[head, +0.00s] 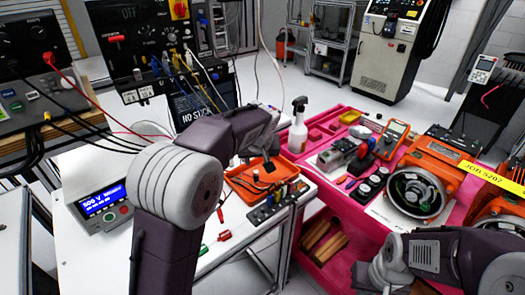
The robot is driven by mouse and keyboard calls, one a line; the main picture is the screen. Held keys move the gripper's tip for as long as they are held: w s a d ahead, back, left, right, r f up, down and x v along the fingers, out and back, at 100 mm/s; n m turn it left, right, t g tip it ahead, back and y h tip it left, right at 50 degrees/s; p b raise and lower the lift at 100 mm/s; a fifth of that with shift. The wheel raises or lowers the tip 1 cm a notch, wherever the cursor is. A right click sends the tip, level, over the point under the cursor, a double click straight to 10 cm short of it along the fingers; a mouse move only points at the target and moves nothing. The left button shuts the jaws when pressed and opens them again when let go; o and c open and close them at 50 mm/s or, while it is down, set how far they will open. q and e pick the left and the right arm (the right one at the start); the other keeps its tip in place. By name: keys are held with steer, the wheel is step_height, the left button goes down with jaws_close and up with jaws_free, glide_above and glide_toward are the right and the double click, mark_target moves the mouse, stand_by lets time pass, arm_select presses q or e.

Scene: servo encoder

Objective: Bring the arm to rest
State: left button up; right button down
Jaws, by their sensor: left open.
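My left arm comes up from the bottom and bends to the right over the white table (257,233). Its gripper (262,167) points down over the orange tray (243,191). The jaws are small and dark here, open, with nothing clearly between them. My right arm shows only as links at the bottom right, in front of the pink bench (325,270).
Small parts lie in the tray, with a dark rack (272,207) beside it. A spray bottle (298,125) stands behind. An orange servo motor (424,180), a meter (390,140) and tools crowd the bench. A display box (103,206) and cabled panels stand left.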

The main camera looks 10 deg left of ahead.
arm_select(q)
step_height(320, 180, up, 4)
steer(key=a+p, duration=0.2)
steer(key=p, duration=0.1)
steer(key=s+a+f+g+p, duration=0.2)
steer(key=s+p, duration=0.1)
steer(key=s, duration=0.5)
steer(key=s+d+f+m+g+h, duration=0.1)
steer(key=s+f, duration=0.3)
steer(key=s, duration=0.5)
steer(key=s+f+m+g+h+p, duration=0.1)
steer(key=s+f+m, duration=0.1)
steer(key=s+f, duration=0.3)
steer(key=s, duration=0.4)
steer(key=shift+s+d+f+m, duration=0.2)
steer(key=shift+d+f+m, duration=0.1)
steer(key=shift+d, duration=0.05)
